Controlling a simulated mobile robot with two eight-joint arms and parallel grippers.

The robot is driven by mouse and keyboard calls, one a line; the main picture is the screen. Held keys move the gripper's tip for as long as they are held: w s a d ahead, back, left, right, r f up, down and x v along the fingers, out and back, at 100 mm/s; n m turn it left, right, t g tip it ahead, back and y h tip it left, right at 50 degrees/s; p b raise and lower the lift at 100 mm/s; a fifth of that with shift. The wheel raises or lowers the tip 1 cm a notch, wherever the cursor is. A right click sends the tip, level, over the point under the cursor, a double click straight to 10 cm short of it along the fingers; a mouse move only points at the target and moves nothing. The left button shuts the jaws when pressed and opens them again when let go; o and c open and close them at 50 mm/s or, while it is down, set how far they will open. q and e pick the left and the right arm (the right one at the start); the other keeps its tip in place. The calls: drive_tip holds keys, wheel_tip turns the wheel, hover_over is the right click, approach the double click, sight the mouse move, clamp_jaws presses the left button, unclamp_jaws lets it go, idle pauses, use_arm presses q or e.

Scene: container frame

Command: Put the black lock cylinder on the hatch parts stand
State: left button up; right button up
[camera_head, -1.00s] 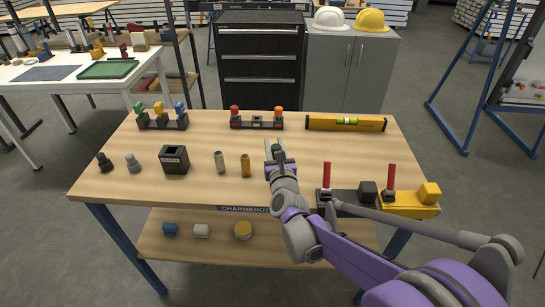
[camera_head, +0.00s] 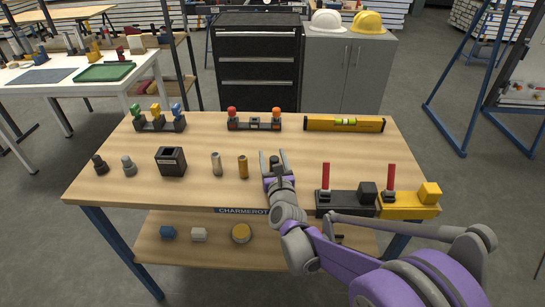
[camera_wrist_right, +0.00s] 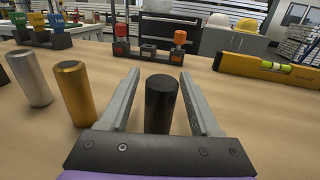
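The black lock cylinder (camera_wrist_right: 161,104) stands upright on the bench between the fingers of my right gripper (camera_wrist_right: 161,107) in the right wrist view. The fingers are open, with a visible gap on each side of the cylinder. In the head view the cylinder (camera_head: 274,162) shows small and dark between the fingertips of the right gripper (camera_head: 273,158). A low black stand (camera_head: 254,126) with a red piece, an orange piece and a bare middle place is farther back; it may be the hatch parts stand, but I read no label. My left gripper is out of view.
Left of my right gripper stand a brass cylinder (camera_head: 243,167) and a silver cylinder (camera_head: 217,164). A black box (camera_head: 171,161) is farther left. A yellow level (camera_head: 344,124) lies at the back right. Bare wood separates the gripper from the black stand.

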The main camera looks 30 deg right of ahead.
drive_tip(key=shift+r, duration=0.1)
drive_tip(key=shift+s+a+r, duration=0.1)
drive_tip(key=shift+s, duration=0.1)
drive_tip(key=p+v, duration=0.1)
drive_tip(key=v, duration=1)
drive_tip(key=shift+s, duration=0.3)
